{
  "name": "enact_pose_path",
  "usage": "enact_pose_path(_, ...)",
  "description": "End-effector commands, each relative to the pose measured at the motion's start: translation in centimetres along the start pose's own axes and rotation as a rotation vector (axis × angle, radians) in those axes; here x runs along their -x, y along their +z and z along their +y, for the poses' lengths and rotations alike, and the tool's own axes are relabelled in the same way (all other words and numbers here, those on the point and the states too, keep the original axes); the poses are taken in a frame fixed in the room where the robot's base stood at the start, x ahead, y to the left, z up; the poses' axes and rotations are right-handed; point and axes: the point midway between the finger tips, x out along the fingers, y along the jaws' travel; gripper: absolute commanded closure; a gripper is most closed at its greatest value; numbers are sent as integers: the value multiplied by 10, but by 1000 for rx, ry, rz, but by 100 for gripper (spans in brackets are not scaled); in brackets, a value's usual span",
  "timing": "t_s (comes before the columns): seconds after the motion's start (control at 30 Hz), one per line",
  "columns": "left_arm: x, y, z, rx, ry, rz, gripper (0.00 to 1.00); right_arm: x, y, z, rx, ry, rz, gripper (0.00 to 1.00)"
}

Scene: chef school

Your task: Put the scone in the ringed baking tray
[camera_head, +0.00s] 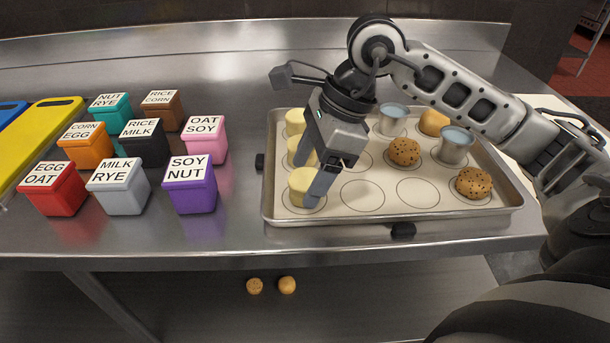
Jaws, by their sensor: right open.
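The baking tray (243,219) with printed rings lies on the steel counter. Three pale yellow cylinders (297,190) stand in its left column. A smooth golden bun (434,121) sits at the back right, and two dark-specked round bakes (404,151) sit in the middle and front right. I cannot tell for sure which of these is the scone. My right gripper (308,184) is open and points down over the left side of the tray. Its fingers are at the front yellow cylinder and partly hide it; contact cannot be told. My left gripper is out of view.
Two grey-blue cups (456,147) stand on the tray. Front-row rings (362,195) are empty. Several labelled boxes (190,188) stand left of the tray, with a yellow board (38,135) beyond. Two small golden rounds (287,285) lie below the counter.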

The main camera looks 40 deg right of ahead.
Motion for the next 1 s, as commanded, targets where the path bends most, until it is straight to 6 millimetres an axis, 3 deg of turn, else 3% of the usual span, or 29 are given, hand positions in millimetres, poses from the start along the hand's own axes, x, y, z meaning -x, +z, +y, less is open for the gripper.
enact_pose_path(0.2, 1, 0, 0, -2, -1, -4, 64, 51, 1, -1, 0, -7, -2, 30)
enact_pose_path(0.43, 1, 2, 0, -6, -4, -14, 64, 90, 0, 0, -1, -3, -1, 30)
enact_pose_path(0.6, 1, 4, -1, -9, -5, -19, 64, 101, 0, 0, 0, -1, -1, 30)
enact_pose_path(1.0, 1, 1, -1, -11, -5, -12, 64, 102, 0, 0, 0, -1, 0, 30)
